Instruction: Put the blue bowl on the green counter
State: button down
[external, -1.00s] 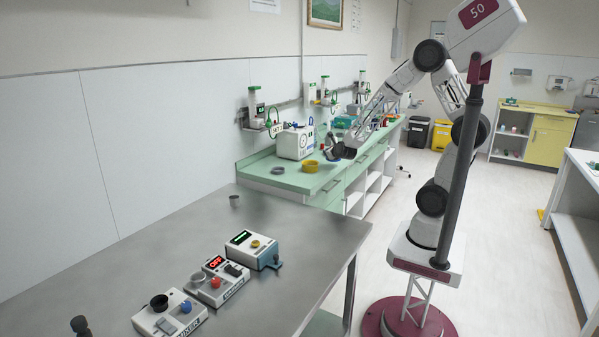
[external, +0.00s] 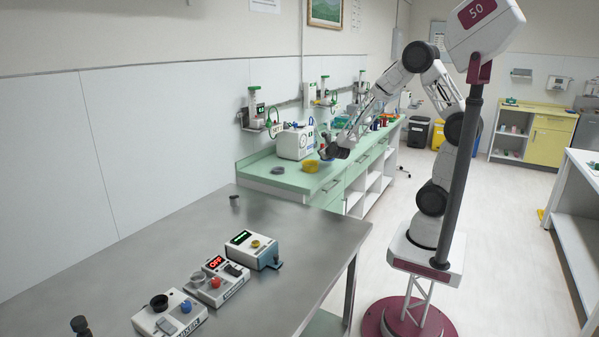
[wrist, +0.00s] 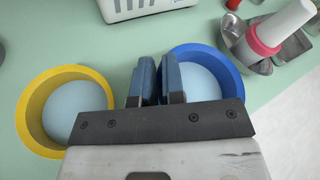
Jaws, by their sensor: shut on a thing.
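The blue bowl (wrist: 232,72) shows at the upper right of the wrist view, partly hidden by my gripper's mount. My gripper (wrist: 158,66) is shut on the left side of its rim. In the external view, my gripper (external: 328,148) is low over the green counter (external: 290,182), with a little of the blue bowl (external: 327,160) showing under it. The bowl is over or on the counter; I cannot tell whether its base touches.
A yellow bowl (wrist: 24,105) sits on the counter, left of the blue bowl. A white device (external: 294,143) stands behind. A metal bowl and a white bottle with a pink collar (wrist: 290,28) are at the right in the wrist view. A grey dish (external: 277,170) is near the counter's front-left end.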

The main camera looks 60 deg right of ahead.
jog(key=shift+f, duration=1.5)
jog(key=shift+f, duration=0.1)
jog(key=c, duration=1.2)
grip_release()
jog(key=shift+a, duration=0.1)
jog(key=shift+v, duration=6)
